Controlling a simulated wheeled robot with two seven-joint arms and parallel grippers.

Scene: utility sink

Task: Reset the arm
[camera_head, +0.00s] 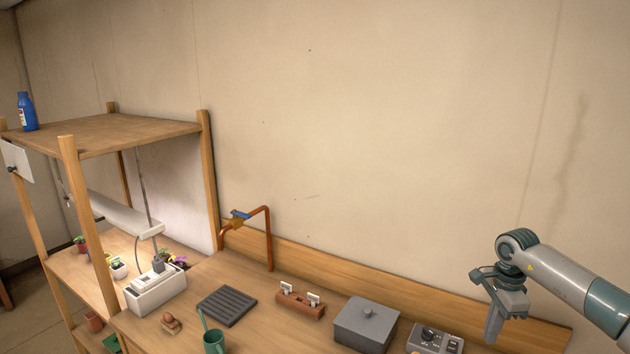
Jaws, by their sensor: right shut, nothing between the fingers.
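My right arm (565,282) comes in from the right edge, above the right end of the wooden counter. Its gripper (492,335) points down and is shut, with nothing between its fingers. It hangs just right of a grey control box with knobs (436,341), and I cannot tell its exact height above the counter. My left arm and gripper are not in view.
A grey lidded box (366,323), a brown holder with white tags (300,300), a dark ribbed tray (227,306) and a green watering can (213,341) stand on the counter. A copper pipe tap (268,240) rises behind. A wooden shelf (130,133) stands left.

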